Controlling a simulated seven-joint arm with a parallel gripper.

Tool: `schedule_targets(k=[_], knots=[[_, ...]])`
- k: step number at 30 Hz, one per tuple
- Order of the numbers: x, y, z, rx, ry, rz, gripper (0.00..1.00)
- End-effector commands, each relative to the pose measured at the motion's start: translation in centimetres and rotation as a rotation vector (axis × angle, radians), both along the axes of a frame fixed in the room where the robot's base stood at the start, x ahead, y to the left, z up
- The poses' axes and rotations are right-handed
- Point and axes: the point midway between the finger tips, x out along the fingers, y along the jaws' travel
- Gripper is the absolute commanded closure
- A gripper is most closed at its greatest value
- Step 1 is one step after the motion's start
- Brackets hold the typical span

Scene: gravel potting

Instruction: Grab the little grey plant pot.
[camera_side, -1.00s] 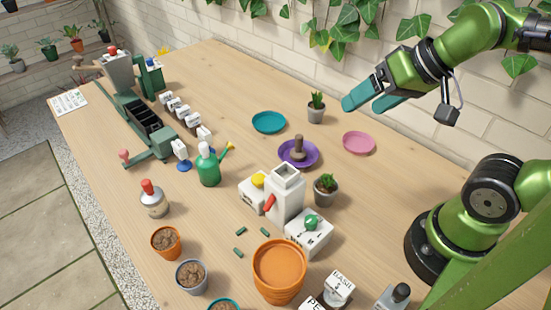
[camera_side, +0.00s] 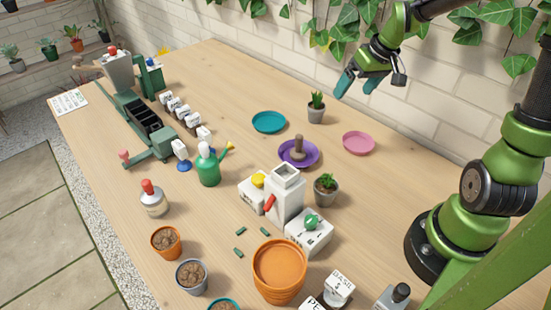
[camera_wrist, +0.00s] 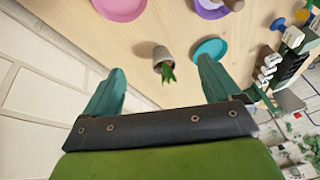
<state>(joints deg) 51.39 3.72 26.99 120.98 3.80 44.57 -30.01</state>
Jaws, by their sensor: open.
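A little grey plant pot (camera_side: 316,114) with a spiky green plant stands upright on the table near the back wall. In the wrist view the grey pot (camera_wrist: 161,54) shows ahead, between the directions of the two fingertips, with its plant pointing down in the picture. My gripper (camera_side: 356,88) is open and empty, above and to the right of this pot in the side view, and apart from it. Its teal fingers (camera_wrist: 160,78) are spread wide in the wrist view. A second grey pot (camera_side: 326,196) with a bushier plant stands beside the white machine.
A teal saucer (camera_side: 268,122), a pink saucer (camera_side: 359,143) and a purple saucer (camera_side: 290,160) holding a brown tool lie around the pot. The brick wall (camera_side: 440,110) with hanging ivy rises close behind.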

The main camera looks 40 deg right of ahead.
Motion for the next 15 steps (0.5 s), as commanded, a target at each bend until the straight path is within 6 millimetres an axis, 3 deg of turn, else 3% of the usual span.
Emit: schedule_targets(k=[1,4,7,10,15], knots=[[1.1,-1.5,-0.7,0.009,-0.017,0.045,0.09],[3.5,-3.3,-1.2,-0.013,-0.08,0.177,0.09],[5.5,-3.3,-0.4,-0.071,-0.142,0.318,0.09],[6.2,-3.5,0.3,-0.132,-0.171,0.404,0.09],[6.7,-3.4,-0.7,-0.157,-0.174,0.457,0.09]])
